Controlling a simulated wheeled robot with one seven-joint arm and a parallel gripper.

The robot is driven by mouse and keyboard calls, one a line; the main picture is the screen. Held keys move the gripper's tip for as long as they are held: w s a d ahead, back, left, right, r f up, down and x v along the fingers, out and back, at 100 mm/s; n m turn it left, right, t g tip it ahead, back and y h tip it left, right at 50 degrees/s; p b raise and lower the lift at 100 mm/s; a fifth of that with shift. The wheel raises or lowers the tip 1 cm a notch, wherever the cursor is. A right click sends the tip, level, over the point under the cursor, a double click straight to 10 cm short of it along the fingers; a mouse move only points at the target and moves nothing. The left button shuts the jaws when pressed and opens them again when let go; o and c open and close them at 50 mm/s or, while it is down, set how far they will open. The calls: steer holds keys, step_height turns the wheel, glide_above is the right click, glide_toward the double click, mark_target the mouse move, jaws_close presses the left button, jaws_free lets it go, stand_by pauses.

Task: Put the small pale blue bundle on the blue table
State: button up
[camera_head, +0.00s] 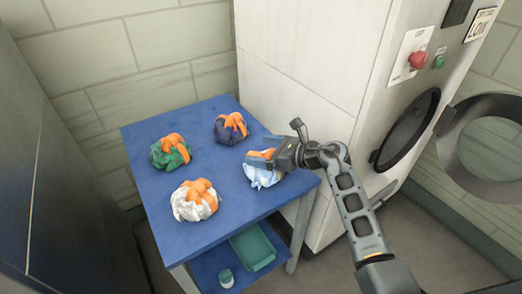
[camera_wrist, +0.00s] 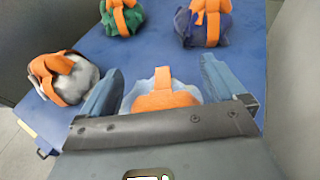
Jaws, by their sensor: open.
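The small pale blue bundle (camera_head: 262,178) with an orange strap is at the right front part of the blue table (camera_head: 225,205), and it appears to rest on the top. My gripper (camera_head: 262,160) is over it from the right and hides part of it. In the wrist view the pale blue bundle (camera_wrist: 163,84) shows between the two spread fingers of my gripper (camera_wrist: 161,68). The fingers are open, one on each side, with a gap visible on both sides. The gripper body hides the bundle's near part.
A green bundle (camera_head: 170,153), a dark purple bundle (camera_head: 230,128) and a white bundle (camera_head: 194,202), all orange-strapped, stand on the table. A white machine (camera_head: 305,65) with an open round door (camera_head: 455,150) is at the right. A teal tray (camera_head: 253,248) lies on the lower shelf.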

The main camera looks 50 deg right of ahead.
steer(key=v, duration=1.1)
steer(key=s+a+r+m+t+y, duration=0.1)
steer(key=s+a+r+m+t, duration=0.1)
steer(key=s+a+m, duration=0.3)
steer(key=a+r+m+t, duration=0.2)
steer(key=a, duration=0.6)
steer(key=s+a+r+m+t+y, duration=0.1)
steer(key=s+a+r+m, duration=0.1)
steer(key=s+a+m, duration=0.3)
steer(key=s+a+m+g+h, duration=0.2)
steer(key=s+m, duration=0.6)
steer(key=m, duration=0.5)
steer(key=s+a+r+m+g+h, duration=0.1)
steer(key=s+a+m+g+h, duration=0.1)
steer(key=s+a+m, duration=0.3)
steer(key=s+m+h+b, duration=0.1)
steer(key=s+m, duration=0.3)
steer(key=m, duration=0.4)
steer(key=shift+s+a, duration=0.1)
steer(key=shift+c, duration=0.2)
